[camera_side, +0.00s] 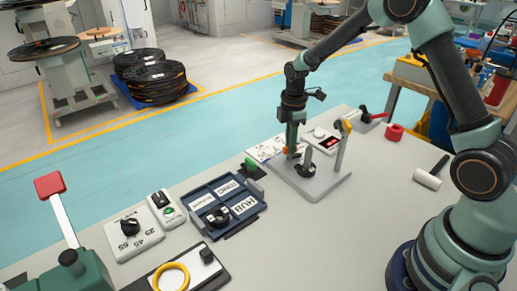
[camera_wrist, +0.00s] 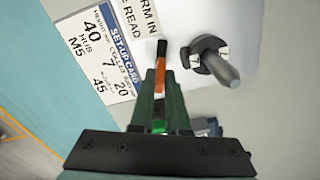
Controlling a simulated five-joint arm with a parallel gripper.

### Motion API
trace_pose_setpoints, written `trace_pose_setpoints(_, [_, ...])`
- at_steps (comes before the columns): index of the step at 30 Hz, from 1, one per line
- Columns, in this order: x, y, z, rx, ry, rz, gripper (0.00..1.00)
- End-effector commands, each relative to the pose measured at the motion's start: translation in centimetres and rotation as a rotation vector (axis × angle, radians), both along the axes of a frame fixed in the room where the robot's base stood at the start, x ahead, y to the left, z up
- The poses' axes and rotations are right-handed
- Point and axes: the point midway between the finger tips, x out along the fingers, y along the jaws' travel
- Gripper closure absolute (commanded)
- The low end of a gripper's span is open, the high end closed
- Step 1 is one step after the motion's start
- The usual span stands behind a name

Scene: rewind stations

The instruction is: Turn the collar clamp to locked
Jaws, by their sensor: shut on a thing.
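The grey base plate (camera_side: 322,186) bears a dark collar fitting with an upright grey post (camera_side: 308,160), which I take to be the collar clamp. The wrist view shows a dark round collar with a grey post (camera_wrist: 222,68), right of my jaws. My gripper (camera_side: 292,151) points down at the left part of the plate, beside the post and apart from it. In the wrist view my gripper (camera_wrist: 161,82) is shut on a narrow orange piece with a dark tip (camera_wrist: 160,62). It may be the clamp's lever. The jaws hide its lower part, and I cannot read the clamp's setting.
A set-up card (camera_wrist: 95,42) lies beside the plate. A yellow-topped lever (camera_side: 341,143) stands right of the post. The front right tabletop is clear.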

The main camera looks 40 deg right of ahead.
Motion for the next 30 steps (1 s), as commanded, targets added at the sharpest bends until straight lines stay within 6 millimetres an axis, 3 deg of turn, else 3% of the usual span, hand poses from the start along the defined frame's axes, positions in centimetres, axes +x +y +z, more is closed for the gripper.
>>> trace_pose_setpoints(30, [0.01, 0.04, 0.16, 0.000, 0.000, -0.945, 1.00])
